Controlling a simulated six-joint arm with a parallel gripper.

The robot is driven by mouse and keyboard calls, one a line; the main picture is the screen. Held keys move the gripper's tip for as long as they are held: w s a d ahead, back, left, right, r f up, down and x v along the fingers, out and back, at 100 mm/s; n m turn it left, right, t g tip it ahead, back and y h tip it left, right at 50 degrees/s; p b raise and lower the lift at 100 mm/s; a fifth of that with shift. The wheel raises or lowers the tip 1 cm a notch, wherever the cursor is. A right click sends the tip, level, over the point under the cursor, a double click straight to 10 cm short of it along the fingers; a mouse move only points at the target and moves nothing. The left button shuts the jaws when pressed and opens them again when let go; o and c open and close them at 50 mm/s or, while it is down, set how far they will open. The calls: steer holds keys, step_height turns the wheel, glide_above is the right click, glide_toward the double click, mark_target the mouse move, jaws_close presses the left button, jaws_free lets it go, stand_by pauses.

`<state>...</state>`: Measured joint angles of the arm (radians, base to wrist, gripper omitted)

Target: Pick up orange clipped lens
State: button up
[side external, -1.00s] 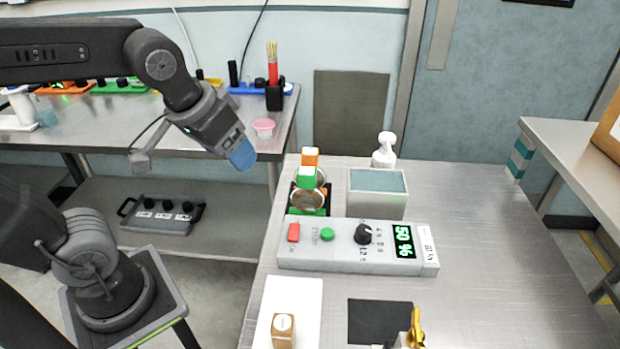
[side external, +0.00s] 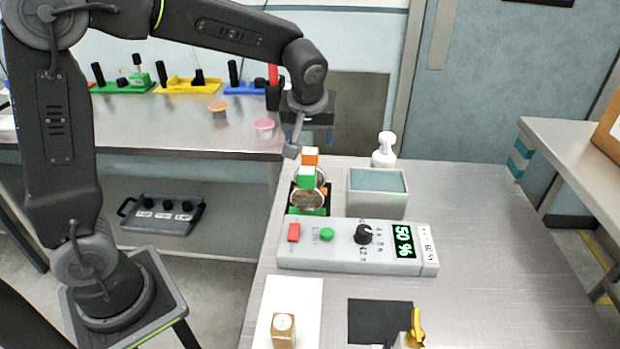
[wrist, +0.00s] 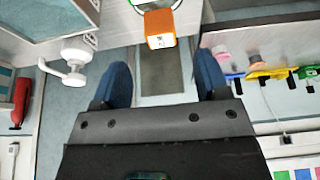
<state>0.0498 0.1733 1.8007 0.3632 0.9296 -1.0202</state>
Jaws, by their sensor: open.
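The orange clip block (side external: 310,153) stands at the back of a small stand on the steel table, behind a green clip block (side external: 306,177). Round lenses (side external: 305,199) show below the clips; the orange one's lens is mostly hidden by the green one. My gripper (side external: 318,138) is just behind and above the orange clip in the side view, not touching it as far as I can tell. In the wrist view the orange clip (wrist: 159,28) lies ahead of my open, empty blue fingers (wrist: 168,88), roughly centred between them.
A grey box with a teal top (side external: 378,190) and a white pump bottle (side external: 384,150) stand right of the lens stand. A control box (side external: 340,262) with a green display lies in front. The table's right side is clear.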

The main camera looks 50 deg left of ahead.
mark_target(310, 152)
steer(key=x, duration=0.7)
steer(key=shift+f, duration=0.4)
steer(key=c, duration=1.2)
steer(key=shift+r, duration=0.15)
steer(key=shift+c, duration=0.2)
